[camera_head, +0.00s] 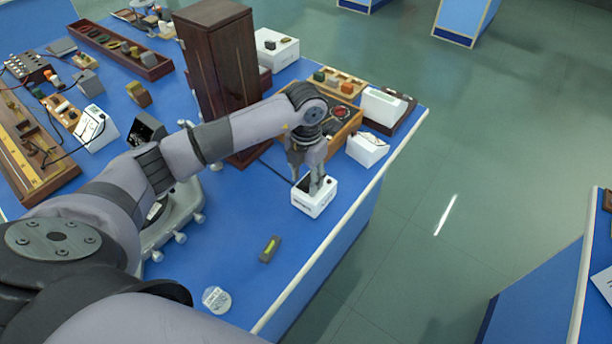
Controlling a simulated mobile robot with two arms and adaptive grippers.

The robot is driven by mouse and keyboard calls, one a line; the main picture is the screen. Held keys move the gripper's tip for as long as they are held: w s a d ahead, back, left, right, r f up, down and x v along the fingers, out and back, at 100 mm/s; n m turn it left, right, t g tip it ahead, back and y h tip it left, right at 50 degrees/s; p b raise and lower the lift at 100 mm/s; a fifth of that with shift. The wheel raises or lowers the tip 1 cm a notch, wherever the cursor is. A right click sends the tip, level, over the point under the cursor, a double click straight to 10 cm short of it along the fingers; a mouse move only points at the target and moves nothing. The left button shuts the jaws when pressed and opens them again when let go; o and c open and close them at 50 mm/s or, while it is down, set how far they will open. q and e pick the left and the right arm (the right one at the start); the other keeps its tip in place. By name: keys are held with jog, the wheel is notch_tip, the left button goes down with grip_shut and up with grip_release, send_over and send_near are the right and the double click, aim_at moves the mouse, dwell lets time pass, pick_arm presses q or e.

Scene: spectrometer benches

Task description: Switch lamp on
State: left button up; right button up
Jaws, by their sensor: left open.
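My left arm reaches in from the left across the blue bench. My left gripper (315,188) is open and points down at a small white box (312,206) near the bench's right edge. Its fingertips are at the box's dark top, partly hiding it; I cannot tell whether they touch it. A dark cable runs to this box from the left. A tall dark-brown wooden housing (222,65), which may hold the lamp, stands behind my forearm. No lit lamp shows. No switch can be made out clearly. My right gripper is not in view.
A wooden tray (345,132) and a white device (367,150) stand just beyond the white box. A grey spectrometer base (180,212) is partly hidden by my arm. A small block (270,249) and a round disc (216,299) lie on the nearer bench, with bare surface around them.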

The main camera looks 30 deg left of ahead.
pick_arm(q)
jog(key=shift+c, duration=0.4)
grip_shut()
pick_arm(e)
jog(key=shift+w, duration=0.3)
pick_arm(q)
jog(key=shift+w, duration=0.1)
jog(key=shift+w+d+r+g+b, duration=0.1)
jog(key=shift+w+g+b, duration=0.2)
jog(key=shift+g, duration=0.5)
jog(key=shift+r+g+b, duration=0.1)
jog(key=shift+g+b, duration=0.4)
jog(key=shift+g, duration=0.4)
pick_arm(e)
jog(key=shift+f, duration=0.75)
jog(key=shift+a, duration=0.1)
pick_arm(q)
jog(key=shift+o, duration=0.4)
grip_release()
